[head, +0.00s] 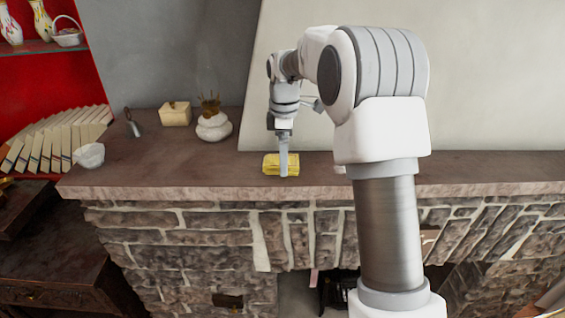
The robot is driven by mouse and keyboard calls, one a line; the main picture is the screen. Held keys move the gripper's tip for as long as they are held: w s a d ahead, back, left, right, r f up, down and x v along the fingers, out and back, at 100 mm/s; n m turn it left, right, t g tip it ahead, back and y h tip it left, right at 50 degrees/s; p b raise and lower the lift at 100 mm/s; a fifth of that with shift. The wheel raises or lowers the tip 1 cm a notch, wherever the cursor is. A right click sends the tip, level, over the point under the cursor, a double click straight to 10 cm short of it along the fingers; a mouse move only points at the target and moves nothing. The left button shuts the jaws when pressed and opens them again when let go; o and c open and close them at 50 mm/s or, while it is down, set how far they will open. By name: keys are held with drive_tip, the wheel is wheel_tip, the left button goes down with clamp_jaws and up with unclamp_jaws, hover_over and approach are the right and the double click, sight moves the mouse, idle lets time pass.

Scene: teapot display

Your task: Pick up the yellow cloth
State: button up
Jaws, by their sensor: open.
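The yellow cloth (270,166) looks like a small folded block. It lies on the brown stone mantel (200,178), near the front edge. My gripper (284,172) points straight down at the cloth, and its finger covers part of the cloth's right half. The gripper is seen edge-on, so one finger hides the other. It is open. I cannot tell whether the fingers touch the cloth or stand in front of it.
On the mantel to the left are a white lidded pot (214,127), a cream box (175,114), a dark metal object (133,125) and a white bowl (90,156). A pale wall (340,120) rises behind. The mantel left of the cloth is clear.

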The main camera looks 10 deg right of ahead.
drive_tip(key=shift+f, duration=0.25)
drive_tip(key=c, duration=1.2)
drive_tip(key=shift+c, duration=0.2)
drive_tip(key=shift+r, duration=0.15)
drive_tip(key=shift+r, duration=0.65)
wheel_tip(320, 180, up, 3)
drive_tip(key=shift+d+f+b, duration=0.1)
drive_tip(key=shift+b, duration=0.3)
drive_tip(key=s+d+r+b, duration=0.1)
drive_tip(key=s+d+r, duration=0.4)
drive_tip(key=d, duration=0.5)
drive_tip(key=shift+s+r, duration=0.4)
drive_tip(key=shift+r, duration=0.45)
